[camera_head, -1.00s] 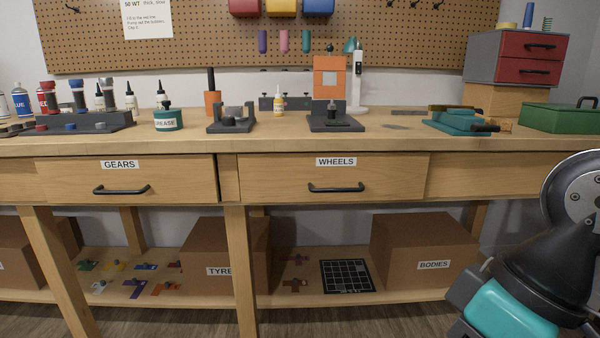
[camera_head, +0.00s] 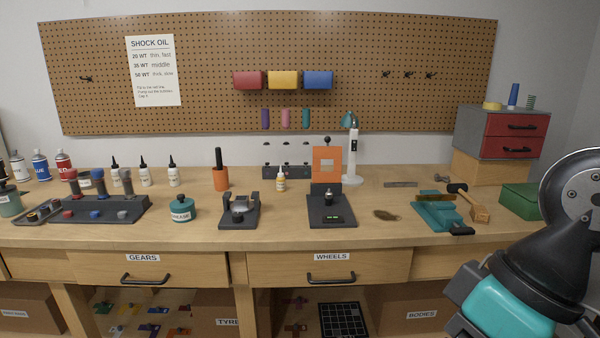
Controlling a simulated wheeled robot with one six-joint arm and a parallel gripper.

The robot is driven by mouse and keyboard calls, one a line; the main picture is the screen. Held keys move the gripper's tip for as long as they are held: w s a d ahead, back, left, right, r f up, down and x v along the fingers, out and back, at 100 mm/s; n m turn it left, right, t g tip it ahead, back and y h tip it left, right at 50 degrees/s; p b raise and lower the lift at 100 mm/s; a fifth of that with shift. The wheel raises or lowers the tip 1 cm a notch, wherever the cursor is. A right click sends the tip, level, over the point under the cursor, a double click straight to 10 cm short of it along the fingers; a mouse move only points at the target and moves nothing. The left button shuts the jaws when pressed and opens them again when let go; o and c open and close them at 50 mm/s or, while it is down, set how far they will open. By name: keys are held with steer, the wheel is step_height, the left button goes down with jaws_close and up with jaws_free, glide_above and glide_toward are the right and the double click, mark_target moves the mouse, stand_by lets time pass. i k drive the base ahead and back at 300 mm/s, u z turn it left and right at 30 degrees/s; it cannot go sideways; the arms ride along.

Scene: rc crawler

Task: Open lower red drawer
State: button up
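A small grey cabinet (camera_head: 480,135) with two red drawers stands at the back right of the bench, on top of a wooden box. The lower red drawer (camera_head: 508,146) has a dark handle and looks shut. The upper red drawer (camera_head: 512,125) above it also looks shut. My arm, black and teal, fills the lower right of the view. No gripper fingers show, so my gripper is not seen.
A green box (camera_head: 520,201) sits on the bench in front of the cabinet, to the right. A teal stand (camera_head: 437,215) and a mallet (camera_head: 470,203) lie left of it. A yellow roll (camera_head: 492,105) and a blue cylinder (camera_head: 513,96) stand on the cabinet.

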mark_target(492, 146)
steer(key=z, duration=1.5)
steer(key=i, duration=1.95)
steer(key=u, duration=0.95)
